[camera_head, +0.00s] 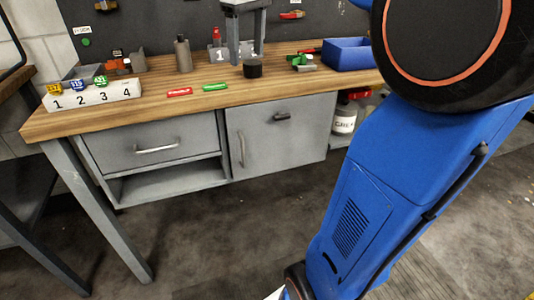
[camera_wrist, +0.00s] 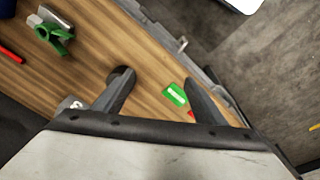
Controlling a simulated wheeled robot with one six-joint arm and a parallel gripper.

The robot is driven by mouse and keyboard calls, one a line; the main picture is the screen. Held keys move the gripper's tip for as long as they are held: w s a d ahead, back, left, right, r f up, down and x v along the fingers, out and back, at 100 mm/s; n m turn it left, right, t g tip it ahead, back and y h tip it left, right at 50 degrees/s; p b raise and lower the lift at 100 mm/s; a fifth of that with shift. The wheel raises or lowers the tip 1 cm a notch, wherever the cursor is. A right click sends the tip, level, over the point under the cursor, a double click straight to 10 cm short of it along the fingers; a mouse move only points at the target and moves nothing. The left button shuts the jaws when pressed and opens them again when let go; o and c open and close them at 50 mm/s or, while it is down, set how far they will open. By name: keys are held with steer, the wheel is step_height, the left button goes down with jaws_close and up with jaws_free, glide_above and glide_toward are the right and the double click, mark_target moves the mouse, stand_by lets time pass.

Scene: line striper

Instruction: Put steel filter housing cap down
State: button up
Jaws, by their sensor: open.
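My gripper (camera_head: 247,58) is open above the wooden workbench, fingers pointing down at the top. A short dark round cylinder (camera_head: 252,69), which may be the filter housing cap, stands on the bench just below the fingers. In the wrist view a dark round shape (camera_wrist: 118,74), apparently the same thing, is partly hidden behind the left finger. I cannot tell whether the finger touches it. No plainly steel-coloured cap can be made out.
Red (camera_head: 179,92) and green (camera_head: 215,87) labelled pieces lie near the front edge. A numbered block (camera_head: 92,97) stands at left, a bottle (camera_head: 183,55) behind. A green clamp-like item (camera_head: 301,62) and blue bin (camera_head: 347,54) are at right.

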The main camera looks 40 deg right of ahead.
steer(key=s+a+f+m+t, duration=0.1)
steer(key=s+a+f, duration=0.3)
steer(key=s+f, duration=0.7)
steer(key=s+a+f+m+t, duration=0.2)
steer(key=s+a+f, duration=0.3)
steer(key=s+f, duration=0.6)
step_height(320, 180, down, 4)
steer(key=shift+r, duration=0.2)
